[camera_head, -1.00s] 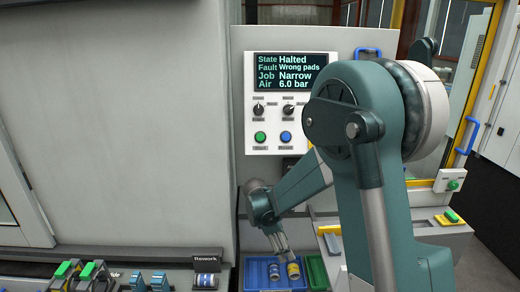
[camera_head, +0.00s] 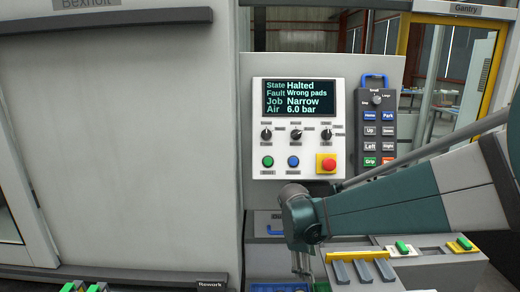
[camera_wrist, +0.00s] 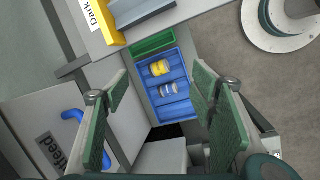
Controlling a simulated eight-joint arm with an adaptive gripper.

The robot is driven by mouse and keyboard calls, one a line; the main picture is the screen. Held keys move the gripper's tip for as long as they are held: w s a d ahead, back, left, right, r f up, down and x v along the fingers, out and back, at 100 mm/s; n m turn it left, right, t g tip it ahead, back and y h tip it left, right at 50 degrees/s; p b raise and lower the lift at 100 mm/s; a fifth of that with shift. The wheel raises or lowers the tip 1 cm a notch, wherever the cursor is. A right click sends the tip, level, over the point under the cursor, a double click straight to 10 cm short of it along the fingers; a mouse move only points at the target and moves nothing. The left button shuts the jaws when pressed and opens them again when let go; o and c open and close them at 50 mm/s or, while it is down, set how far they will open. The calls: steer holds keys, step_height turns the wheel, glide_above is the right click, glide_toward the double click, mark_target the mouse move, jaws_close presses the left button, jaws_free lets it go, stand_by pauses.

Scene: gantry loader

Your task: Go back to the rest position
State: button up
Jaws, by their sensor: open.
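My gripper (camera_head: 303,266) hangs pointing down at the bottom of the head view, below my wrist. In the wrist view my gripper (camera_wrist: 160,92) is open, its two green-padded fingers wide apart with nothing between them. Below and beyond the fingers is a blue tray (camera_wrist: 183,72), apart from them. It holds a yellow ringed cylinder (camera_wrist: 160,68) and a blue-and-white one (camera_wrist: 168,89). In the head view only the rim of the blue tray (camera_head: 275,287) shows at the bottom edge.
A control panel (camera_head: 298,128) reads Halted, Wrong pads, Narrow, 6.0 bar. A button pendant (camera_head: 376,125) hangs to its right, partly behind my arm. A yellow-edged rack (camera_head: 362,270) stands right of my gripper. A green tray (camera_wrist: 153,42) adjoins the blue one.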

steer(key=s+d+r+m+t+y, duration=0.1)
steer(key=s+d+r+m, duration=0.1)
steer(key=s, duration=0.6)
steer(key=s+d+r+m+t+y, duration=0.1)
steer(key=s+r+m+t, duration=0.1)
steer(key=s+r+m, duration=0.3)
steer(key=s+d+r+m+t, duration=0.2)
steer(key=s+m, duration=0.4)
steer(key=s, duration=0.6)
steer(key=shift+s+d+r+y, duration=0.3)
steer(key=shift+r+y, duration=0.1)
steer(key=shift+r, duration=0.45)
